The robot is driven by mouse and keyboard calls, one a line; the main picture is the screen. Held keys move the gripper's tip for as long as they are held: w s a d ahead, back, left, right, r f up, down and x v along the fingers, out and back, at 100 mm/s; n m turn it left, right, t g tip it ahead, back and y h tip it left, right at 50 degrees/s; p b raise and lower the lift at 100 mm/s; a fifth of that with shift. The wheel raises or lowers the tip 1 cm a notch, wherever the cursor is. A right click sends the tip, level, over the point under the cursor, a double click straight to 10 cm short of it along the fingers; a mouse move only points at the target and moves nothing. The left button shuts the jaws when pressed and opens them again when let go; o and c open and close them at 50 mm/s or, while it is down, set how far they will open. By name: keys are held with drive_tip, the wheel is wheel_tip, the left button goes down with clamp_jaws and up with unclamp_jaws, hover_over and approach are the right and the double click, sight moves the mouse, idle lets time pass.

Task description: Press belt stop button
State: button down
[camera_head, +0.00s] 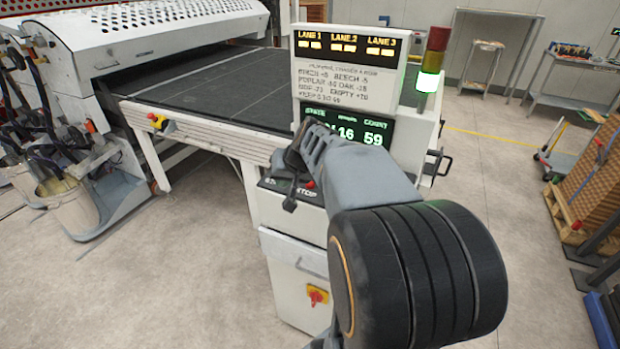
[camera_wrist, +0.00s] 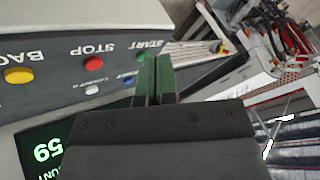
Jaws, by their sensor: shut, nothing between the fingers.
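The red STOP button (camera_wrist: 93,62) is on the sloped control panel (camera_wrist: 60,40), whose lettering appears upside down in the wrist view. The green START button (camera_wrist: 141,56) and a blue button (camera_wrist: 130,82) sit beside my gripper's fingertips (camera_wrist: 155,64). My gripper is shut and empty, its tips to the right of the red button in that view and apart from it. In the head view my gripper (camera_head: 291,200) is over the panel on the white console (camera_head: 285,235). A small red spot (camera_head: 311,184), likely a button, shows beside it. My arm hides much of the panel.
A yellow BACK button (camera_wrist: 18,75) and a white button (camera_wrist: 91,90) are also on the panel. Behind it stands the display screen (camera_head: 345,95) with a lit green lamp (camera_head: 428,82). The dark conveyor belt (camera_head: 215,80) lies to the left.

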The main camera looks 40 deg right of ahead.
sight(312, 183)
drive_tip(key=w+d+r+m+t+h+p, duration=0.1)
drive_tip(key=w+d+r+m+t, duration=0.1)
drive_tip(key=d, duration=1)
drive_tip(key=shift+w+r+m, duration=0.5)
drive_tip(key=shift+w+r, duration=0.1)
drive_tip(key=shift+w, duration=0.3)
wheel_tip(312, 183, down, 8)
drive_tip(key=b, duration=0.5)
drive_tip(key=shift+f, duration=0.1)
drive_tip(key=shift+f+b, duration=0.3)
drive_tip(key=shift+b, duration=0.35)
drive_tip(key=shift+f+b, duration=0.25)
drive_tip(key=shift+b, duration=0.05)
drive_tip(key=shift+a+f+b, duration=0.1)
drive_tip(key=shift+f+b, duration=0.1)
drive_tip(key=shift+b, duration=0.15)
